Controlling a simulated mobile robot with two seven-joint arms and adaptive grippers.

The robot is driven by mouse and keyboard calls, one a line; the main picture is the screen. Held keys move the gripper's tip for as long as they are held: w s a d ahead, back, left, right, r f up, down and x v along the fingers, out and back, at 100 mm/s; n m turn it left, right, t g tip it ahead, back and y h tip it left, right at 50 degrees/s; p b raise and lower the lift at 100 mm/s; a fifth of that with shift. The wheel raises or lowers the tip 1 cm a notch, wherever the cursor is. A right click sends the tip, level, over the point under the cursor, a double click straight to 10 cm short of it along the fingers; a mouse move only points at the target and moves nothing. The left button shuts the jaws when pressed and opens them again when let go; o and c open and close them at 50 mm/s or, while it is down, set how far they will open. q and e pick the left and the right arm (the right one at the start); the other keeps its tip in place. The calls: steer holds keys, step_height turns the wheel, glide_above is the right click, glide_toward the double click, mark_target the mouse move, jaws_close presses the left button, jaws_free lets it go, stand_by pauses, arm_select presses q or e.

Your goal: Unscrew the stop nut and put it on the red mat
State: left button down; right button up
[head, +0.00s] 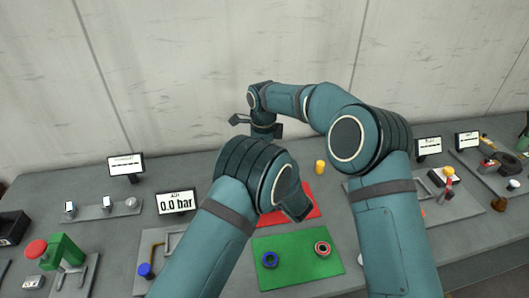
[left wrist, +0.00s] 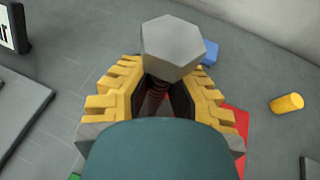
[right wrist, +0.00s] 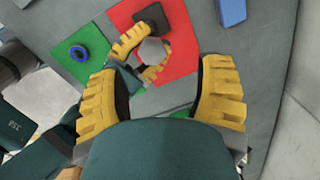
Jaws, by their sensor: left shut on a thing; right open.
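The same hexagonal piece (right wrist: 153,51) shows between the left gripper's yellow fingers, over the red mat (right wrist: 180,92), in the right wrist view. My right gripper (right wrist: 163,95) is open and empty, apart from the piece. The red mat also shows in the head view (head: 315,203), partly covered by my left wrist. The head view hides the screw and nut.
A green mat (head: 298,271) with a blue ring (head: 270,259) and a red ring (head: 322,248) lies in front. A yellow cylinder (head: 320,167) stands behind the red mat, and a blue block (right wrist: 232,11) lies nearby. Displays and fixtures stand on both sides.

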steer(key=m, duration=0.3)
steer(key=s+m, duration=0.1)
steer(key=m, duration=0.1)
steer(key=shift+d+r+g, duration=0.2)
steer(key=shift+d+g, duration=0.1)
steer(key=shift+m, duration=0.3)
steer(key=shift+f, duration=3.95)
jaws_close()
steer(key=n, duration=0.3)
